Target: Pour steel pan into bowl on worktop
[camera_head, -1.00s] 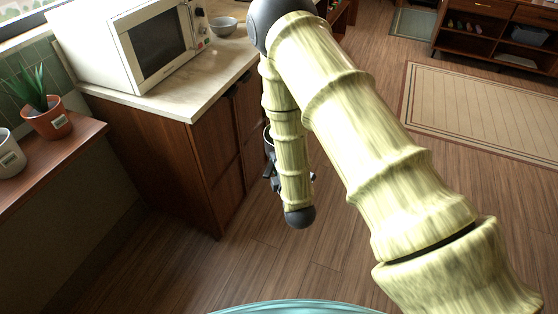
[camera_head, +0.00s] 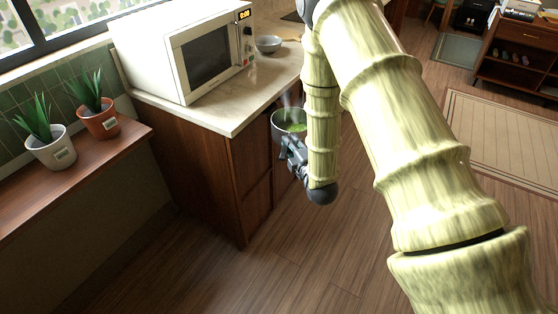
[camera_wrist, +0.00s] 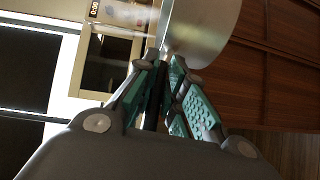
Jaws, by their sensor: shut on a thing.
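The steel pan (camera_head: 284,128) has steam rising from it and green contents showing inside. It is held in front of the cabinet, just below the worktop edge. My gripper (camera_head: 294,155) is shut on the pan at its near side. In the wrist view the pan (camera_wrist: 203,30) fills the top middle, and my gripper (camera_wrist: 160,85) closes on a dark, thin part that looks like its handle. The grey bowl (camera_head: 268,44) stands upright on the worktop (camera_head: 225,108), right of the microwave. My forearm hides part of the pan's right side.
A white microwave (camera_head: 180,45) stands on the worktop; it also shows in the wrist view (camera_wrist: 110,50). Wooden cabinet doors (camera_head: 250,160) are below the worktop. Two potted plants (camera_head: 50,150) stand on a shelf at left. The floor in front is clear.

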